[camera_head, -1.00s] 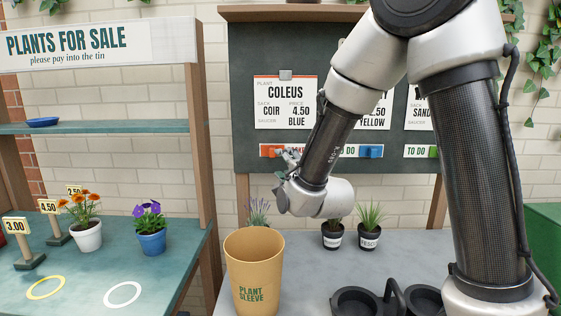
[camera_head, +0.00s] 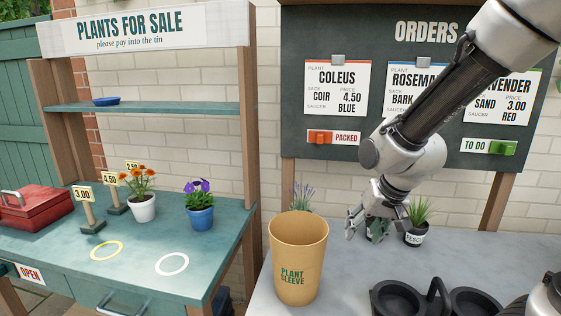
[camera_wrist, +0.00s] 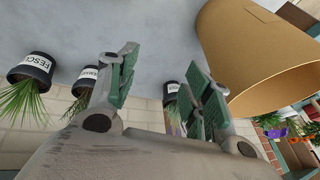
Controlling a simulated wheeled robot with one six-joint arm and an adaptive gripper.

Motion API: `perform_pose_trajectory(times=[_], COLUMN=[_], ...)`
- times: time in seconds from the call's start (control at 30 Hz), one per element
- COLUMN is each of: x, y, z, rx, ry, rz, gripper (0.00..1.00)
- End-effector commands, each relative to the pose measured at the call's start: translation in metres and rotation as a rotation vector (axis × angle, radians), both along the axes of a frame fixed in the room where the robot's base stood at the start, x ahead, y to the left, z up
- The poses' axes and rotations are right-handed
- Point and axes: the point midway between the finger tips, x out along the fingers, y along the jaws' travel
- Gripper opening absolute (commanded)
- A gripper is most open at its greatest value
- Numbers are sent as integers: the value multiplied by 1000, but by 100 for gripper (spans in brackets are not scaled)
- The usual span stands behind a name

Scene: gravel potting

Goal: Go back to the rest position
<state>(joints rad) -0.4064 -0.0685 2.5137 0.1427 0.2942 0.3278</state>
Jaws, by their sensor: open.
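My gripper (camera_head: 377,222) hangs above the grey bench, to the right of the tan plant sleeve (camera_head: 297,262), with its fingers apart and nothing between them. The sleeve also shows at the upper right there (camera_wrist: 262,55). In the head view the gripper partly hides a small black pot behind it. The fescue pot (camera_head: 414,238) stands just right of it, and lavender (camera_head: 302,196) shows behind the sleeve.
The orders board (camera_head: 390,85) is behind my arm. A black carrier (camera_head: 400,298) sits at the bench's front. On the left sale table stand an orange-flowered pot (camera_head: 142,208), a purple-flowered blue pot (camera_head: 200,220) and a red toolbox (camera_head: 35,208). A blue saucer (camera_head: 106,101) is on the shelf.

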Motion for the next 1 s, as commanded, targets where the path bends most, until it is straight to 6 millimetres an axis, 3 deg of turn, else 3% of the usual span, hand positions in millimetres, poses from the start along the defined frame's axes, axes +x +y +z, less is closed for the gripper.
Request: perform_pose_trajectory(times=[0.1, 0.2, 0.3, 0.53, 1.0], x=[-64, -113, -143, -160, -162], y=[-58, -99, -128, -156, -161], z=[38, 68, 93, 129, 132], rx=[-129, -191, -214, -212, -210], ry=[117, 170, 148, -13, -23], rz=[164, 218, 173, 34, 7], gripper=[50, 50, 50, 50, 50])
